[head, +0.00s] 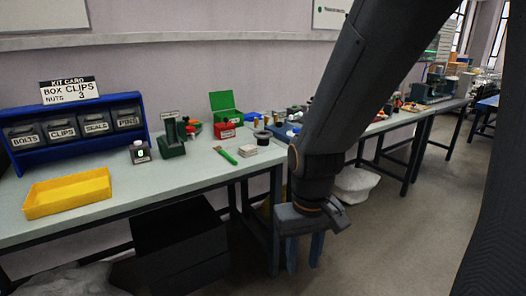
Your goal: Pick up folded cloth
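A small off-white, flat stacked item (247,151), which looks like the folded cloth, lies on the workbench near its right front edge. It is too small to make out the folds. A green-handled brush lies just left of it. My gripper (304,254) hangs at the end of my arm, right of the bench's near corner and lower in the picture than the bench top. Its two bluish fingers point down and stand apart, with nothing seen between them. The gripper is clear of the cloth.
The workbench (190,180) also holds a yellow tray (68,193), a blue bin rack (75,133), a small display device (140,152), a dark green fixture (172,137) and a green open box (226,106). A dark ring (262,136) stands close behind the cloth. A white sack (355,184) lies on the floor.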

